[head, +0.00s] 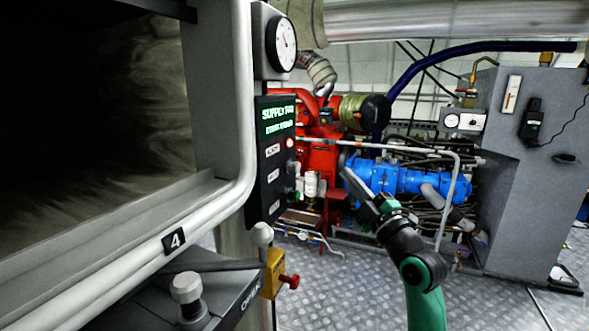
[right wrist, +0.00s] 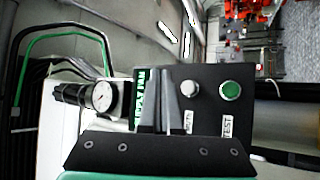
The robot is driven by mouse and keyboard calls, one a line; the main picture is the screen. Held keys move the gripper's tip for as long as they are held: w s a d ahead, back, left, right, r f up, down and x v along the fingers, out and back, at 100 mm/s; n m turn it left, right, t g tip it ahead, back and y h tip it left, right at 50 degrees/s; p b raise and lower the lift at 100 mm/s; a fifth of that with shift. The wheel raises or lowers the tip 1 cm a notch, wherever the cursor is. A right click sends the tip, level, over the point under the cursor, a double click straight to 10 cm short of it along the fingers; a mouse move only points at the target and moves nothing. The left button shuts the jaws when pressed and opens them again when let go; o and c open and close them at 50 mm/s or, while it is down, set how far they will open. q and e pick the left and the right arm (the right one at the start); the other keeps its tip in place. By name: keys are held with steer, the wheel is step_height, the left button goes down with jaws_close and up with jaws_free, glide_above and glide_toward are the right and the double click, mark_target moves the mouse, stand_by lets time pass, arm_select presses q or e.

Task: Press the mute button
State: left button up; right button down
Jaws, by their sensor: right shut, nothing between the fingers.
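A dark control panel (head: 272,185) with a green text display (head: 279,119) stands on the head view's left. A red-lit round lamp or button (head: 290,142), a grey button (head: 290,166) and a green button (head: 295,196) project from its face. The right wrist view shows a grey-white button (right wrist: 189,88) above a partly hidden, hard-to-read label, and a green button (right wrist: 230,90) above a label reading TEST. My right gripper (head: 347,175) is shut and empty, right of the panel. In the wrist view its fingers (right wrist: 167,92) cover part of the panel and display, left of the grey-white button.
A round dial gauge (head: 286,44) sits above the panel. A pale handrail (head: 208,209) runs along the dark opening at left. A yellow block with a red knob (head: 274,272) is below the panel. Red and blue machinery (head: 405,178) and a grey cabinet (head: 520,180) stand behind.

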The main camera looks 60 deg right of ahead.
steer(key=w+a, duration=0.1)
steer(key=w, duration=0.7)
steer(key=shift+w+a, duration=0.35)
steer(key=shift+a, duration=0.05)
stand_by(1.7)
steer(key=shift+w, duration=0.4)
steer(key=shift+w+a, duration=0.15)
steer(key=shift+w, duration=0.35)
stand_by(0.6)
steer(key=shift+s, duration=0.9)
steer(key=shift+s+d, duration=0.1)
steer(key=shift+d, duration=0.1)
steer(key=shift+s+d, duration=0.25)
steer(key=shift+s, duration=0.95)
steer(key=shift+s+d, duration=0.2)
steer(key=shift+s, duration=1)
